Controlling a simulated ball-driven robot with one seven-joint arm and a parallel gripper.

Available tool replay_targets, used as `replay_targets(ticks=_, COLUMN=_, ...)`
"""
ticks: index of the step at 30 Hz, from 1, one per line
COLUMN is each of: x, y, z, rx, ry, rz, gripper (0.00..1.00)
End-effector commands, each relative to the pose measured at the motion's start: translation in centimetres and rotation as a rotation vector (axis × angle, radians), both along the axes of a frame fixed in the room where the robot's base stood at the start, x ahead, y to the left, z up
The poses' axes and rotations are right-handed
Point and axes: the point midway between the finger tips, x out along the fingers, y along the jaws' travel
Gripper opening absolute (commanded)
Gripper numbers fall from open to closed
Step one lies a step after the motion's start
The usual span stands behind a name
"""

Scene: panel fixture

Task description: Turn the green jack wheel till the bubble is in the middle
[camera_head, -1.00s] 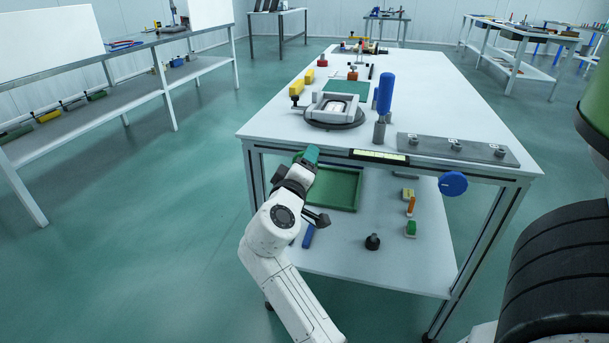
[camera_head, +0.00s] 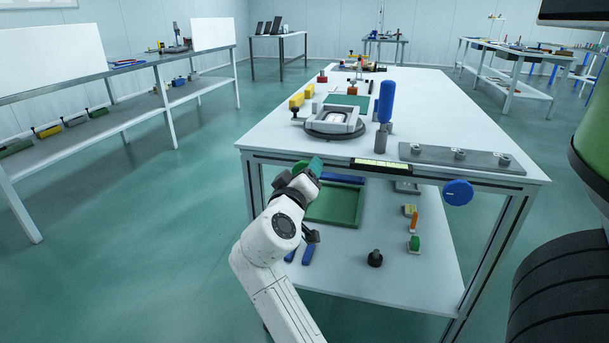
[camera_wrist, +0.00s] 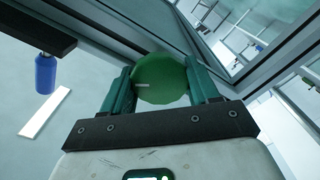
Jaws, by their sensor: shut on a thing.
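The green jack wheel (camera_wrist: 163,78) sits between the two teal fingers of my gripper (camera_wrist: 162,88) in the wrist view. The gripper is shut on it by its sides, and a short pale mark shows on the wheel's face. In the head view my gripper (camera_head: 312,168) is at the table's front left corner, just under the top. Only a green edge of the wheel (camera_head: 300,167) shows there. A yellow-green level vial (camera_head: 382,163) in a dark frame lies along the table's front edge. Its bubble is too small to make out.
A blue wheel (camera_head: 458,192) is under the front edge at the right. A green tray (camera_head: 337,204) and small parts lie on the lower shelf (camera_head: 340,265). A blue-handled tool (camera_head: 386,101) and a grey plate (camera_head: 455,157) are on top. The floor to the left is clear.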

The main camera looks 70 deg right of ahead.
Motion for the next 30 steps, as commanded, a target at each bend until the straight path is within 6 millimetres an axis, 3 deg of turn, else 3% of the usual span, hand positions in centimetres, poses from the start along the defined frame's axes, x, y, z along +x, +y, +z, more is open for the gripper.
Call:
replay_targets(ticks=3, x=0.1, y=0.1, z=-0.2, rx=0.003, ry=0.002, rz=0.003, gripper=0.29)
replay_targets(ticks=4, x=0.1, y=0.1, z=-0.2, rx=0.003, ry=0.002, rz=0.003, gripper=0.62)
replay_targets(ticks=11, x=0.1, y=0.0, z=-0.1, rx=0.001, ry=0.002, rz=0.001, gripper=0.84)
replay_targets(ticks=21, x=0.0, y=0.6, z=0.0, rx=0.000, ry=0.003, rz=0.002, gripper=0.85)
replay_targets(ticks=30, x=-0.3, y=5.7, z=0.1, rx=0.000, ry=0.004, rz=0.006, gripper=0.85)
